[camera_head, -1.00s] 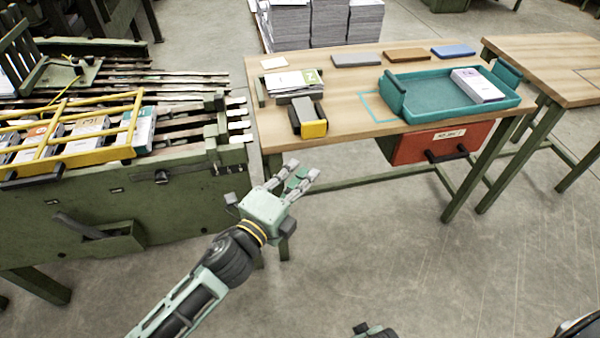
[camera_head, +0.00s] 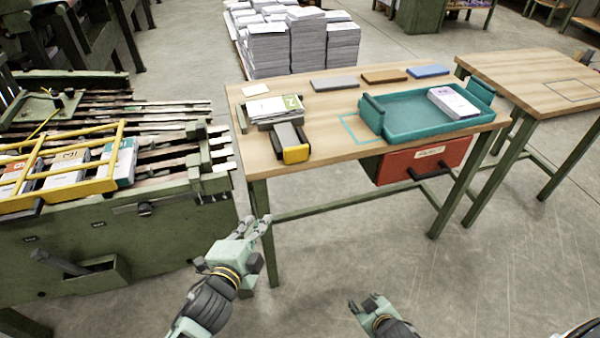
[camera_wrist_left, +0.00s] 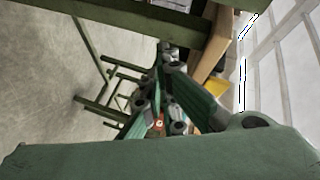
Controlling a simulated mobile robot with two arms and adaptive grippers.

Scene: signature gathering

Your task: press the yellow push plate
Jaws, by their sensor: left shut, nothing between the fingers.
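The yellow push plate (camera_head: 296,153) is the front face of a small grey and black device (camera_head: 288,136) near the front left edge of the wooden table (camera_head: 340,152). A stack of printed sheets (camera_head: 272,108) sits just behind it. My left gripper (camera_head: 262,222) is shut and empty, in front of the table's left leg, below and apart from the plate.
A teal tray (camera_head: 405,130) with a paper stack (camera_head: 453,102) is on the table's right. A red drawer (camera_head: 425,158) hangs below. A green machine with a yellow guard (camera_head: 100,186) stands at left. The floor in front is clear.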

